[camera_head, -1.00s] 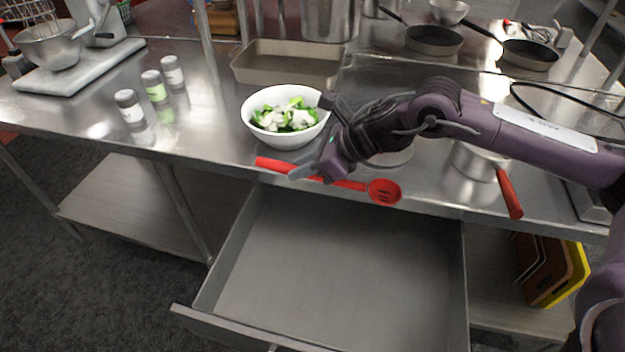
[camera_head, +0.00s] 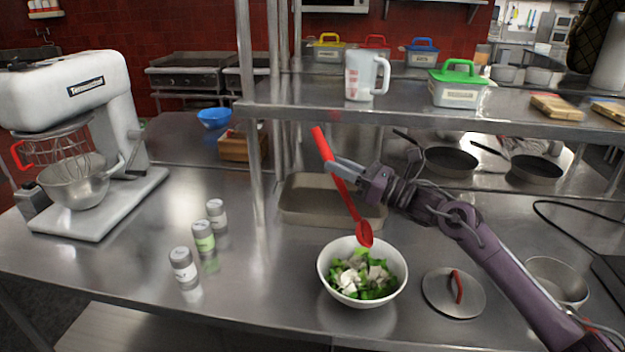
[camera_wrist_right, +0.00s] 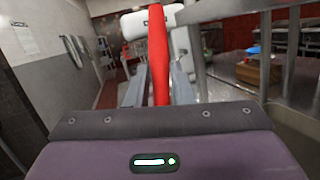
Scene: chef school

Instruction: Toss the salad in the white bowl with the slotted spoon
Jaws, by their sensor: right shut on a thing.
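The white bowl (camera_head: 330,281) stands on the steel counter and holds a salad (camera_head: 362,280) of green leaves and pale chunks. My right gripper (camera_head: 343,168) is shut on the handle of the red slotted spoon (camera_head: 364,236), up and behind the bowl. The spoon is tilted with its head down, at the bowl's far rim in the picture; I cannot tell whether it touches the salad. In the right wrist view the red handle (camera_wrist_right: 158,50) stands between the fingers of my gripper (camera_wrist_right: 155,85). My left gripper is not in view.
A lid (camera_head: 440,298) with a red handle lies right of the bowl, near a pot (camera_head: 556,280). A baking pan (camera_head: 295,212) is behind it. Several shakers (camera_head: 183,268) and a stand mixer (camera_head: 75,95) are left. A raised shelf (camera_head: 400,110) and its post (camera_head: 250,180) stand behind.

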